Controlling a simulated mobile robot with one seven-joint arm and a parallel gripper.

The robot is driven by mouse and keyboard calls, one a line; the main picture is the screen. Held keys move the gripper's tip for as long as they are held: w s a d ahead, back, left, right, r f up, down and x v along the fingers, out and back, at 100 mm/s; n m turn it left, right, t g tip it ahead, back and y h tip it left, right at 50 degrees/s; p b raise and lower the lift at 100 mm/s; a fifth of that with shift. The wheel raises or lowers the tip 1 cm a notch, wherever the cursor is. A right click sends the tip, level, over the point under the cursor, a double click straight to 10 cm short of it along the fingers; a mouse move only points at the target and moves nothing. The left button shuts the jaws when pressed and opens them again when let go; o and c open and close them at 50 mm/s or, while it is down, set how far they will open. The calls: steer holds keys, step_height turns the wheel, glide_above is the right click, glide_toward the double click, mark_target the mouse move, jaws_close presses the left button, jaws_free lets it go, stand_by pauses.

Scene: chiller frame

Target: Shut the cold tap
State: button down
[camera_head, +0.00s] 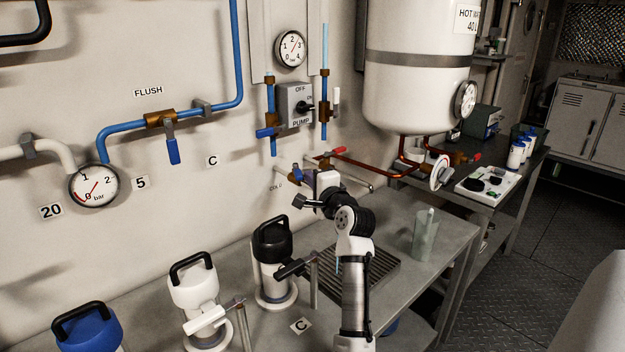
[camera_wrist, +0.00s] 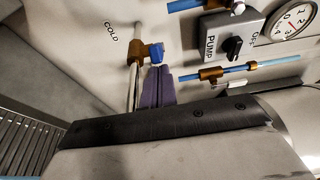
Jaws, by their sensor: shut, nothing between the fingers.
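The cold tap is a brass valve (camera_wrist: 138,51) on a pale pipe, beside the wall label COLD (camera_wrist: 111,31). Its small blue handle (camera_wrist: 157,53) sticks out beside the brass body. In the head view the blue handle (camera_head: 297,172) shows just left of my white hand, which hides part of the tap. My gripper (camera_wrist: 161,70) is shut and empty, its purple fingers side by side. The fingertips are right by the blue handle; I cannot tell whether they touch it.
The pump switch (camera_head: 298,106) and blue pipes with brass valves are on the wall above. A red-handled valve (camera_head: 325,156) and copper pipes run right toward the white heater tank (camera_head: 418,90). A glass (camera_head: 424,235) stands on the counter beside the drain grid (camera_head: 358,275).

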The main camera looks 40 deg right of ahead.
steer(key=shift+a, duration=0.25)
